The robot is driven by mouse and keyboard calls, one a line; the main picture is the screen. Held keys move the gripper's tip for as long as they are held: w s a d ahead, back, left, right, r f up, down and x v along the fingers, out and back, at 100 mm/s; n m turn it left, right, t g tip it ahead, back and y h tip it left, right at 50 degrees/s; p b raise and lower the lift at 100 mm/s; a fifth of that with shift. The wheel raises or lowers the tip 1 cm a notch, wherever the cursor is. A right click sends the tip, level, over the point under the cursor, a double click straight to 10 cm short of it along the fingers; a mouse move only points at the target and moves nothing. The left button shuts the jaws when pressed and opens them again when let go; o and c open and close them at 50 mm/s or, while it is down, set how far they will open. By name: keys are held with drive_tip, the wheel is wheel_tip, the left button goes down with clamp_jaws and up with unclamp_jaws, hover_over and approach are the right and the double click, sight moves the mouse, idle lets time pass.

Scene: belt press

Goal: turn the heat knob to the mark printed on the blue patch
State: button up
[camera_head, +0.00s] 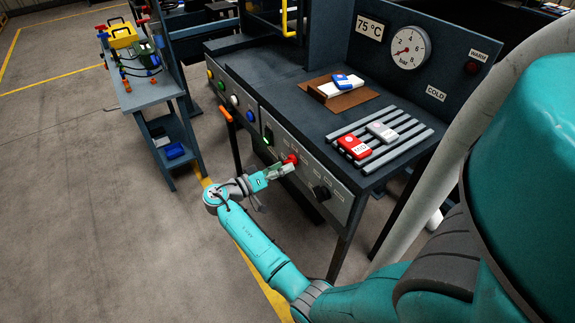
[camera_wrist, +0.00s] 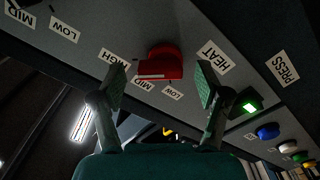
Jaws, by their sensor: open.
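The red heat knob (camera_head: 291,159) sits on the front panel of the press. In the wrist view the knob (camera_wrist: 161,63) lies between the two fingers of my gripper (camera_wrist: 160,83), with a gap on both sides. A pale line shows on its lower edge there. Labels HEAT (camera_wrist: 210,61), HIGH (camera_wrist: 114,59), MID (camera_wrist: 144,85) and LOW (camera_wrist: 173,93) surround it. My gripper (camera_head: 281,169) is open and empty in front of the knob. A blue patch (camera_head: 343,79) lies on a white block on the brown mat; its print is too small to read.
A black knob (camera_head: 321,192) is right of the heat knob. A green-lit switch (camera_head: 268,136) and coloured buttons (camera_head: 234,101) are to the left. The floor before the press is clear.

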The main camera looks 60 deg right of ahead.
drive_tip(key=shift+x, duration=1.05)
drive_tip(key=c, duration=1.1)
drive_tip(key=shift+n, duration=0.3)
drive_tip(key=n, duration=0.4)
drive_tip(key=shift+r+n, duration=0.25)
drive_tip(key=shift+n, duration=0.05)
drive_tip(key=n, duration=0.4)
drive_tip(key=shift+w+d+r+n, duration=0.1)
drive_tip(key=shift+w+r+n, duration=0.05)
drive_tip(key=shift+n, duration=0.15)
drive_tip(key=n, duration=0.5)
drive_tip(key=shift+w+d+r, duration=0.1)
drive_tip(key=shift+w, duration=0.05)
drive_tip(key=n, duration=0.5)
drive_tip(key=shift+w+d, duration=0.1)
drive_tip(key=shift+w, duration=0.1)
drive_tip(key=shift+r, duration=0.1)
